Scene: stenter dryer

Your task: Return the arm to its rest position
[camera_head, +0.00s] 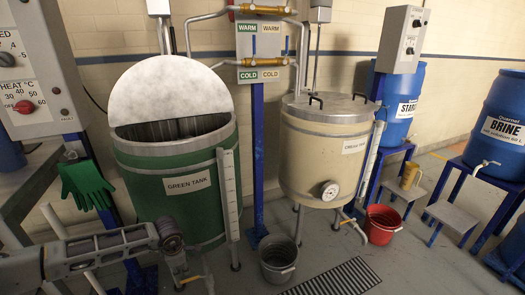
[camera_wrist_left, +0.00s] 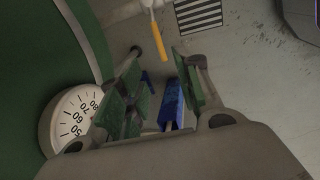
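My left arm comes in from the left in the head view, and its gripper (camera_head: 176,260) hangs in front of the lower part of the green tank (camera_head: 180,212), pointing down. In the left wrist view the two fingers (camera_wrist_left: 163,88) stand apart with nothing gripped between them. The tank's round dial gauge (camera_wrist_left: 77,120) is close to the left finger in that view. A yellow-handled lever (camera_wrist_left: 158,38) lies beyond the fingertips. My right gripper is not in view.
The tank's white lid (camera_head: 165,90) stands raised. Green gloves (camera_head: 87,185) hang left of the tank. A grey bucket (camera_head: 278,260) and floor grate (camera_head: 335,278) are to the right, then the cream tank (camera_head: 315,165), red bucket (camera_head: 382,224) and blue barrels (camera_head: 500,125).

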